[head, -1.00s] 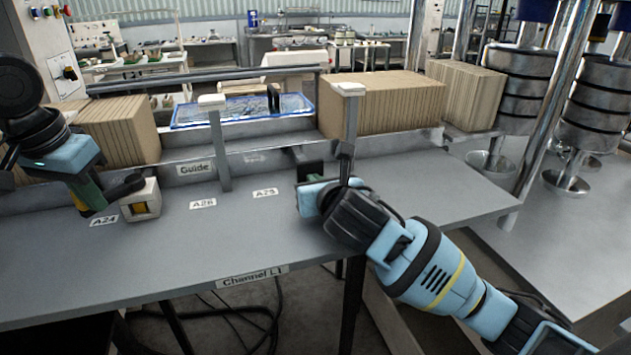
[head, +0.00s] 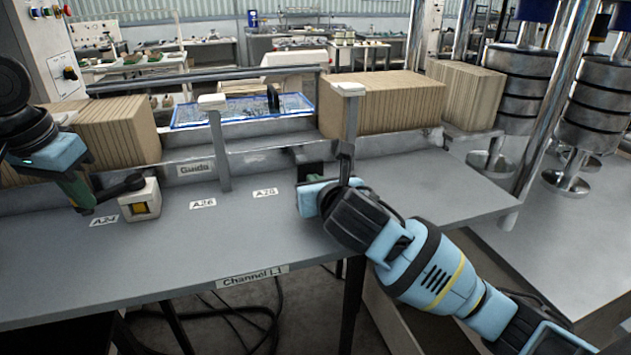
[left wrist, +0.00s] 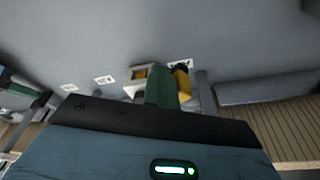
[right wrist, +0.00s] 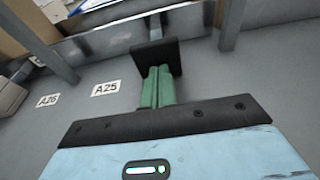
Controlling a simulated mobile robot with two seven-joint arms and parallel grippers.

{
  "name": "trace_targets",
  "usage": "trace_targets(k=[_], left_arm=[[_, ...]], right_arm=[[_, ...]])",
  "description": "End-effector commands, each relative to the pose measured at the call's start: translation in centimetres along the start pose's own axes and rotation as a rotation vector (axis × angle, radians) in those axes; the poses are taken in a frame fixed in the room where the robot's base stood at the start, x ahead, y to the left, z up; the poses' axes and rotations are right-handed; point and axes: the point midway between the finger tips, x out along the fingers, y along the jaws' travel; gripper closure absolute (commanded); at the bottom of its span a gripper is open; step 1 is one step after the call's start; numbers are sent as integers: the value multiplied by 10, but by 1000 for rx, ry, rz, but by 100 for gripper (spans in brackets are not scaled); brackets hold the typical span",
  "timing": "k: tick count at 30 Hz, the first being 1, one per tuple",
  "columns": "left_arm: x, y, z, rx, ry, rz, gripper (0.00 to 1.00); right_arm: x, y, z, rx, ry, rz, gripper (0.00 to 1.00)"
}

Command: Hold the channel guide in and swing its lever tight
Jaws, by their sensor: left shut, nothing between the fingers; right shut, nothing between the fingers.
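The channel guide's black plate (head: 313,170) stands at the back of the bench near the A25 label. My right gripper (head: 309,181) is shut and empty, its green fingertips (right wrist: 158,72) against or just in front of the plate (right wrist: 156,57); contact is unclear. The lever appears to be the dark arm with a black knob (head: 134,182) at a small cream block (head: 140,205) near A24. My left gripper (head: 84,198) is shut and empty at the lever's left. In the left wrist view its green fingers (left wrist: 162,88) partly cover the block (left wrist: 138,76), beside a yellow part (left wrist: 182,83).
Upright posts (head: 219,150) stand along the bench's back rail, with cardboard stacks (head: 385,103) and a blue tray (head: 243,109) behind. The bench top (head: 190,245) is clear in front. Metal columns (head: 552,110) and weight stacks stand at the right.

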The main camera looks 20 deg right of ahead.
Motion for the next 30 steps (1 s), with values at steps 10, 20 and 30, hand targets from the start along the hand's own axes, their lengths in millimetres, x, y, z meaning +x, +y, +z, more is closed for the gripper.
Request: trace_targets(k=[10,20,30], left_arm=[[0,-6,0,-1,-1,0,100],[1,-10,-2,-2,-1,1,100],[2,-22,-5,-2,0,0,100]], right_arm=[[0,-1,1,0,-1,-1,100],[0,-1,1,0,-1,-1,100],[0,-1,1,0,-1,-1,100]])
